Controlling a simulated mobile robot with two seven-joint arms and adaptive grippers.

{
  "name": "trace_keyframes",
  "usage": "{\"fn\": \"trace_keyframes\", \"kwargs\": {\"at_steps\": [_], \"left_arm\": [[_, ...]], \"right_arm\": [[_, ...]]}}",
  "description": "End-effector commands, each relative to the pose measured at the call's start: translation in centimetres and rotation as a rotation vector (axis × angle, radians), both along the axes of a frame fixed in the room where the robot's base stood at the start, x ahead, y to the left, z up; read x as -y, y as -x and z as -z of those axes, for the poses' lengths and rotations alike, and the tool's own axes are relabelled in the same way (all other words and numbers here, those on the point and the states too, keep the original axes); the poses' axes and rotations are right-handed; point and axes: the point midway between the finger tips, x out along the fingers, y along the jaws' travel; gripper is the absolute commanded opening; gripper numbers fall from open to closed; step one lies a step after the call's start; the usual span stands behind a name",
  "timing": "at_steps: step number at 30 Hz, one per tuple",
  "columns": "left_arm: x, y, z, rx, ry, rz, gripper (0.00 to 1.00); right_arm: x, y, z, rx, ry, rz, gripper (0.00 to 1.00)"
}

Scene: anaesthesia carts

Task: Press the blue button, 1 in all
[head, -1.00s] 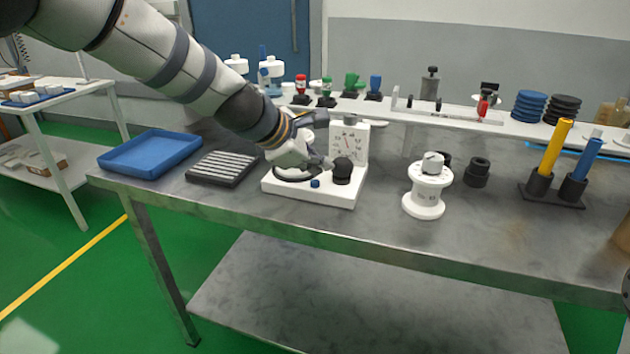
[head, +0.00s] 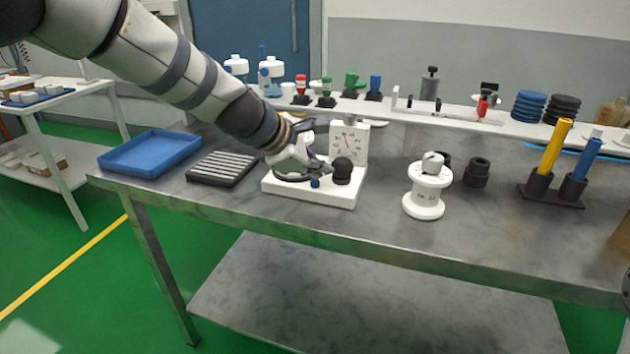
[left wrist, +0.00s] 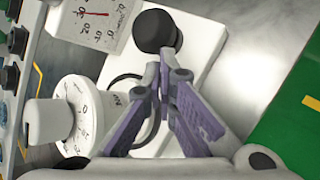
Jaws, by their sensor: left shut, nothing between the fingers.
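The blue button (head: 315,183) sits at the front of a white base plate (head: 330,199). The same plate carries a black round knob (head: 342,168) and an upright dial panel (head: 349,143) with a red needle. My left gripper (head: 317,173) is over the plate with its tips at the button, left of the black knob. I cannot tell whether it touches the button. In the left wrist view its fingers (left wrist: 168,72) are shut and empty, close to the black knob (left wrist: 155,31); the button is hidden there.
A blue tray (head: 150,154) and a black ribbed block (head: 223,168) lie to the left. A white spool-shaped dial (head: 427,190), black rings (head: 477,172) and a holder with yellow and blue rods (head: 551,194) stand right. A shelf with small items runs behind.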

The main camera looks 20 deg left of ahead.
Motion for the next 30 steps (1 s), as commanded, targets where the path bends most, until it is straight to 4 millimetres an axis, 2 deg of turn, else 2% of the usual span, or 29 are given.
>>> {"fn": "trace_keyframes", "kwargs": {"at_steps": [30], "left_arm": [[0.0,0.0,1.2,-0.002,0.0,0.001,0.0]], "right_arm": [[0.0,0.1,0.1,-0.005,0.0,0.0,0.0]]}}
